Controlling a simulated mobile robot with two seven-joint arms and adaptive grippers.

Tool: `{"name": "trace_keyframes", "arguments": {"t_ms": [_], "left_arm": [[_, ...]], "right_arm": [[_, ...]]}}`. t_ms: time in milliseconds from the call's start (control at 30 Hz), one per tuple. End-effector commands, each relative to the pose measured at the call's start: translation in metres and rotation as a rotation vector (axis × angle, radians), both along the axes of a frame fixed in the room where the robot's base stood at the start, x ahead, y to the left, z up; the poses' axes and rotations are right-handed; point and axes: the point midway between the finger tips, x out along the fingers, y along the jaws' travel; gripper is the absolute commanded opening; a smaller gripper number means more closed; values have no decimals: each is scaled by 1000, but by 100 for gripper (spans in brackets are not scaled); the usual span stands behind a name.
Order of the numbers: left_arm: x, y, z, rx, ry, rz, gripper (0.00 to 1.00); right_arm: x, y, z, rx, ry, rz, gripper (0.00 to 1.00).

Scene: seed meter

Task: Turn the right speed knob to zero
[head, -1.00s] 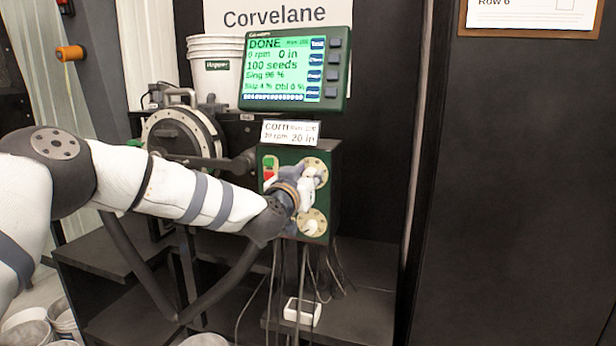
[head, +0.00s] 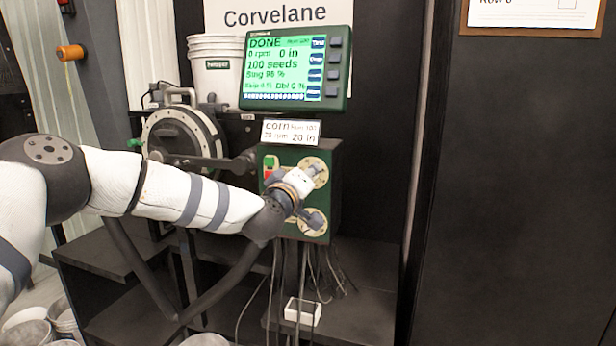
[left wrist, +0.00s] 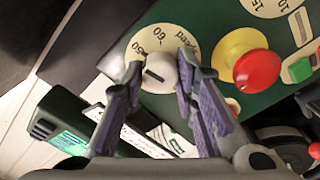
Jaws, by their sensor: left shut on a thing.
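A dark green control box (head: 329,190) carries two cream dials, one above the other. In the left wrist view a pale round knob (left wrist: 160,72) with a dark line across it sits on a cream dial marked 50, 60 and "Speed" (left wrist: 186,40). The fingers of my left gripper (left wrist: 157,80) lie on both sides of this knob and are shut on it. In the head view my left gripper (head: 304,196) is at the box front and hides the knob and parts of both dials. The full dial scale is hidden. My right gripper is not in view.
A red button on a yellow collar (left wrist: 245,62) is close beside the gripper. A second dial (left wrist: 268,6) is at the wrist view's top edge. A green screen (head: 285,68) reading "DONE" and "0 rpm" stands above the box. Cables (head: 315,262) hang below.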

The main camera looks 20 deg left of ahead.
Motion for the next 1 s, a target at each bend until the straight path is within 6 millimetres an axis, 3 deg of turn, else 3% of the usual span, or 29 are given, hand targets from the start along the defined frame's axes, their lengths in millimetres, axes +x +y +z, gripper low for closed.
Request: {"name": "trace_keyframes", "arguments": {"t_ms": [1000], "left_arm": [[1, 2, -6, -964, 35, 3, 0]], "right_arm": [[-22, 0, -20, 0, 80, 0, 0]]}}
